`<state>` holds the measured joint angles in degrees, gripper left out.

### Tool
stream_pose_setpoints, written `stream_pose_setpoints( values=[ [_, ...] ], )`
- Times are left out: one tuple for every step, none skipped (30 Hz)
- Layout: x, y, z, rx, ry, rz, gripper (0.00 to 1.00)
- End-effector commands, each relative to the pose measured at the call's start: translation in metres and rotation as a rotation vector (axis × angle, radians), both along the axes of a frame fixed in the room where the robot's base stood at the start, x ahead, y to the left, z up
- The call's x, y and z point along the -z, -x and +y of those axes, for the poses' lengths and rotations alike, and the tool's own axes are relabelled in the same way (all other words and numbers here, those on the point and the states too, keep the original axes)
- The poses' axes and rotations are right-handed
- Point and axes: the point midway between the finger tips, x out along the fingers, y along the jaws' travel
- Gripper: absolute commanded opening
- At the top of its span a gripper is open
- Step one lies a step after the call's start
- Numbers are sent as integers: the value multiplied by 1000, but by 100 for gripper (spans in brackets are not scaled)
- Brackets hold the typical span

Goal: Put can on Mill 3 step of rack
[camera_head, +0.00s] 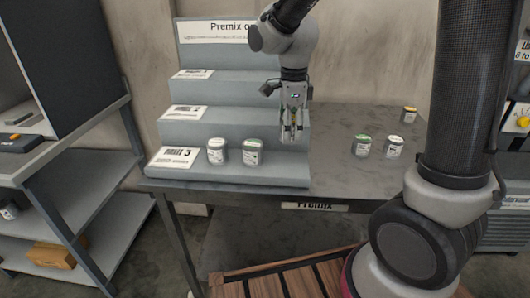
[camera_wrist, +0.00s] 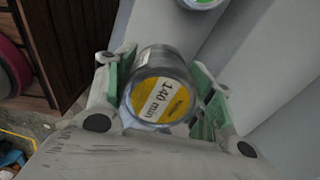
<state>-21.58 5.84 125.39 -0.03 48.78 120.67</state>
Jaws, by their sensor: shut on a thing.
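A can (camera_wrist: 160,88) with a yellow-and-white lid label reading "140 min" sits between the green finger pads of my gripper (camera_wrist: 163,92) in the wrist view. My gripper (camera_head: 291,136) is shut on it, above the right part of the rack's lowest step. In the head view the held can is hard to make out between the fingers. The grey stepped rack (camera_head: 235,92) carries a Mill 3 card (camera_head: 173,157) at the left of its lowest step (camera_head: 275,174).
Two cans, one (camera_head: 362,146) and another (camera_head: 393,147), stand on the table (camera_head: 340,180) right of the rack. A yellow-topped can (camera_head: 409,115) stands farther back. A shelf unit (camera_head: 85,190) is at left. The lowest step's right part looks clear.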

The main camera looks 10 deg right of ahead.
Motion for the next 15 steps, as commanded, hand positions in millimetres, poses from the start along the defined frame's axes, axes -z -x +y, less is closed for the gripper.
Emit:
stream_pose_setpoints(
  values=[
    [11, 1, 0, 0, 2, 5, 24],
    [18, 1, 0, 0, 2, 5, 24],
    [25, 1, 0, 0, 2, 5, 24],
    [30, 1, 0, 0, 1, 4, 24],
    [35, 1, 0, -1, 1, 4, 24],
    [40, 0, 0, -1, 1, 2, 24],
    [42, 0, 0, -1, 1, 2, 24],
    [44, 0, 0, -1, 1, 2, 24],
    [49, 0, 0, -1, 1, 2, 24],
    [53, 1, 0, -1, 2, 3, 24],
    [58, 1, 0, -1, 1, 4, 24],
    [64, 1, 0, -1, 2, 3, 24],
    [69, 1, 0, -1, 1, 4, 24],
    [73, 0, 0, -1, 2, 3, 24],
    [78, 1, 0, -1, 2, 3, 24]
  ],
)
